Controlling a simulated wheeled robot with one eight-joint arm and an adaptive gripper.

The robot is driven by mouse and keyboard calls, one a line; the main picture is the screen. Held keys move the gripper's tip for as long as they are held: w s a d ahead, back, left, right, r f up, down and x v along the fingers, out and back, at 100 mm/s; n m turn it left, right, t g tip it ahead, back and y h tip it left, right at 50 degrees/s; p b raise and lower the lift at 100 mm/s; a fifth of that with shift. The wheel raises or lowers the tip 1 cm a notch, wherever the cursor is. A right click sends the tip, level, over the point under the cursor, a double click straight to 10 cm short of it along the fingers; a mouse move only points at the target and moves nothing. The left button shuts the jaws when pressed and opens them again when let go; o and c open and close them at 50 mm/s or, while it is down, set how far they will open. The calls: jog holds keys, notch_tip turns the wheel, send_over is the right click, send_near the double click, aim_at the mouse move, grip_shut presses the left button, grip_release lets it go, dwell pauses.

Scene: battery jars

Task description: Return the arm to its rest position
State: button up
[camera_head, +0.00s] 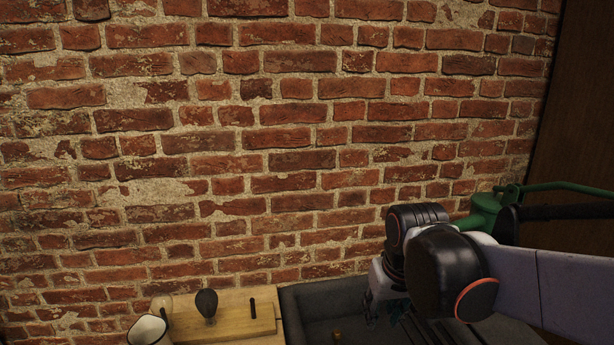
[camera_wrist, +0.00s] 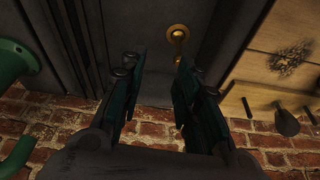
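My arm reaches in from the right edge of the head view. My gripper (camera_head: 392,312) points down over a dark grey surface (camera_head: 310,300), and its fingers are partly hidden by my wrist. In the wrist view my gripper (camera_wrist: 160,68) shows two dark green fingers apart with nothing between them. A small brass object (camera_wrist: 178,34) is on the dark surface beyond the fingertips, apart from them. No jar or battery can be made out clearly.
A wooden board (camera_head: 240,308) with a dark rounded object (camera_head: 206,302) is left of the dark surface. A white-rimmed vessel (camera_head: 147,330) is at its left. A green object (camera_head: 484,212) is behind my arm. A brick wall (camera_head: 250,150) closes the back.

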jog(key=s+d+r+m+t, duration=0.1)
jog(key=s+d+t, duration=0.2)
jog(key=s, duration=1)
jog(key=shift+s+d+r+t, duration=0.2)
jog(key=shift+d+t, duration=0.2)
jog(key=shift+d, duration=0.65)
dwell(0.9)
